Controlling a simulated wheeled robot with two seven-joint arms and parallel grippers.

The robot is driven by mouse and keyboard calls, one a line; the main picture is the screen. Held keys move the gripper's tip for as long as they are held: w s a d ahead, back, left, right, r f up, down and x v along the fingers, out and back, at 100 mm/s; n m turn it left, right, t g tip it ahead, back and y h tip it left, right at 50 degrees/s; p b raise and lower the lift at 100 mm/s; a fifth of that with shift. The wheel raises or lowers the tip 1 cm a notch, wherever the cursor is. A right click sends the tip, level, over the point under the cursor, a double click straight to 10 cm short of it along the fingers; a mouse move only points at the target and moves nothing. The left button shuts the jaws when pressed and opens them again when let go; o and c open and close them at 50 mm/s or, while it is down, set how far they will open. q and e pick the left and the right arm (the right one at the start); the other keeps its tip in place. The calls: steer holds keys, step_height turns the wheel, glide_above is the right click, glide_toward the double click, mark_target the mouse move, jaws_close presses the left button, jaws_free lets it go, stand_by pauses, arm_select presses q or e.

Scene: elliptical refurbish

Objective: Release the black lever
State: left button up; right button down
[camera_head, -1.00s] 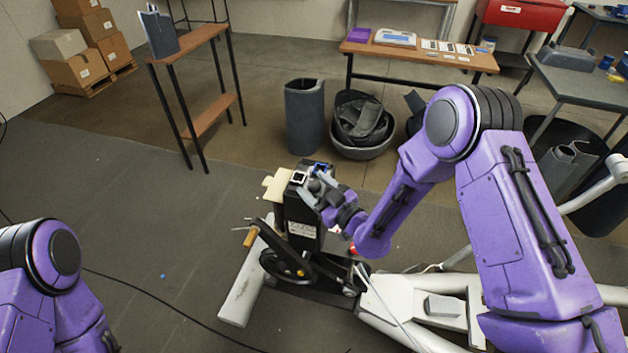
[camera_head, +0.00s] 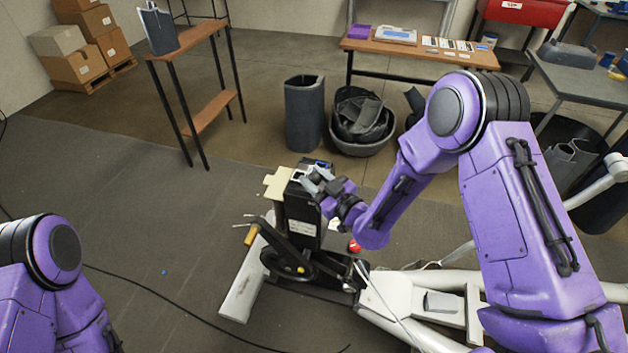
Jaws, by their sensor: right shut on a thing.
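A black upright box-like unit (camera_head: 300,215) with a white label stands on the white machine frame (camera_head: 240,285). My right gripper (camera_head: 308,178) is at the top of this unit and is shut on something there. The black lever cannot be told apart for certain, as the gripper's fingers cover the top of the unit. Of my left arm only purple links show at the lower left; its gripper is outside the view.
A flat cream piece (camera_head: 276,184) sticks out left of the unit. An orange handle (camera_head: 251,236) and a red knob (camera_head: 354,246) are lower on the machine. Dark bins (camera_head: 304,115) stand behind it. A black cable (camera_head: 185,322) crosses the floor at left.

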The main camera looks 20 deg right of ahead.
steer(key=shift+w+r, duration=0.1)
steer(key=shift+r, duration=0.15)
steer(key=c, duration=0.7)
jaws_free()
steer(key=shift+c, duration=0.2)
steer(key=shift+s+f, duration=0.1)
steer(key=shift+s, duration=0.1)
steer(key=b+v, duration=0.4)
steer(key=v, duration=0.6)
steer(key=shift+s+d, duration=0.15)
